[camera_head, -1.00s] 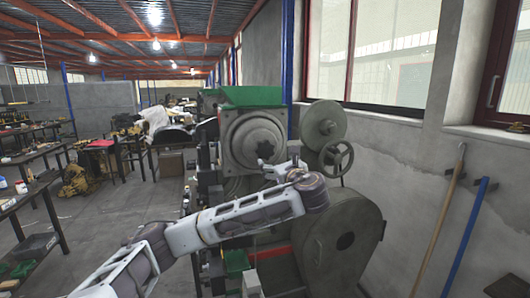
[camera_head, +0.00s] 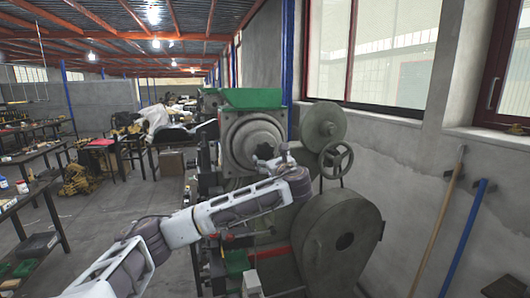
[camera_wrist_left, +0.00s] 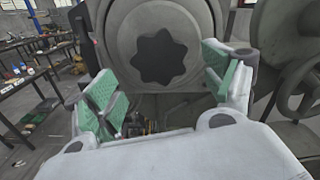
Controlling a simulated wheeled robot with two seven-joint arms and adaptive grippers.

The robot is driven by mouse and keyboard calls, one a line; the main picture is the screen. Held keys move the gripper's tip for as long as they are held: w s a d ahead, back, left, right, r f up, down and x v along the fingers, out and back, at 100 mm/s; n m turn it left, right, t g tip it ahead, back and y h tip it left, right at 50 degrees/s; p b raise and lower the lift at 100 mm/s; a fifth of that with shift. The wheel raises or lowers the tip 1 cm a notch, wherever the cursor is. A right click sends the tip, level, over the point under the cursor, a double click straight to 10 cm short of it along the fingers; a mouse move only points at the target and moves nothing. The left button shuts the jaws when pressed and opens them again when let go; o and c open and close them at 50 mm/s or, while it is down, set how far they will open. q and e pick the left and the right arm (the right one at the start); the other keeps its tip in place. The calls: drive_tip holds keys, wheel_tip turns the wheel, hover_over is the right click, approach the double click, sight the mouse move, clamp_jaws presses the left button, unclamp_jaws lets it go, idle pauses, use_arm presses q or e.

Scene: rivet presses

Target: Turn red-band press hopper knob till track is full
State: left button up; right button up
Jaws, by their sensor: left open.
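The press stands ahead with a green hopper (camera_head: 253,98) on top. On its round grey face is a dark, star-shaped lobed knob (camera_head: 264,151), which also shows in the left wrist view (camera_wrist_left: 158,57). My left gripper (camera_head: 274,162) is just in front of the knob's lower right in the head view. In the left wrist view the gripper (camera_wrist_left: 165,95) is open. Its green pads stand apart to either side of and below the knob, not touching it. A red stripe (camera_head: 272,252) shows low on the press. The track cannot be made out. My right gripper is out of view.
A handwheel (camera_head: 336,159) and a large grey flywheel guard (camera_head: 340,240) stand right of the knob, close to my left wrist. Tables with tools (camera_head: 30,205) line the left. Two poles lean on the right wall.

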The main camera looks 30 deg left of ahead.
sight(266, 154)
use_arm(q)
drive_tip(key=shift+p+x, duration=0.8)
drive_tip(key=shift+x, duration=2.45)
drive_tip(key=c, duration=1)
drive_tip(key=shift+d+f+n, duration=0.1)
drive_tip(key=shift+n, duration=0.2)
